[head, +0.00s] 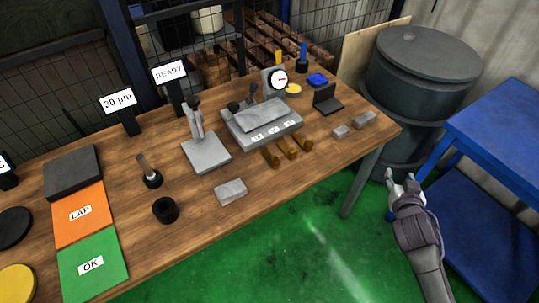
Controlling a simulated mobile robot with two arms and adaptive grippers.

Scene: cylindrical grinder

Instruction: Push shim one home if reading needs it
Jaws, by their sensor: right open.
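A grey fixture block (262,122) stands on the wooden table with white number labels on its front face. Several brass-coloured shims (287,147) stick out from its front edge, below the labels; how far each one is in is too small to tell. A dial gauge (277,80) with a white face stands behind the fixture; its reading is too small to make out. My right gripper (404,178) is open and empty, off the table's right end, above the green floor and well apart from the shims. My left gripper is not in view.
A sign reading "20 µm" (118,101) and a "READY" sign (170,72) stand at the back. A grey stand (206,152) is left of the fixture.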

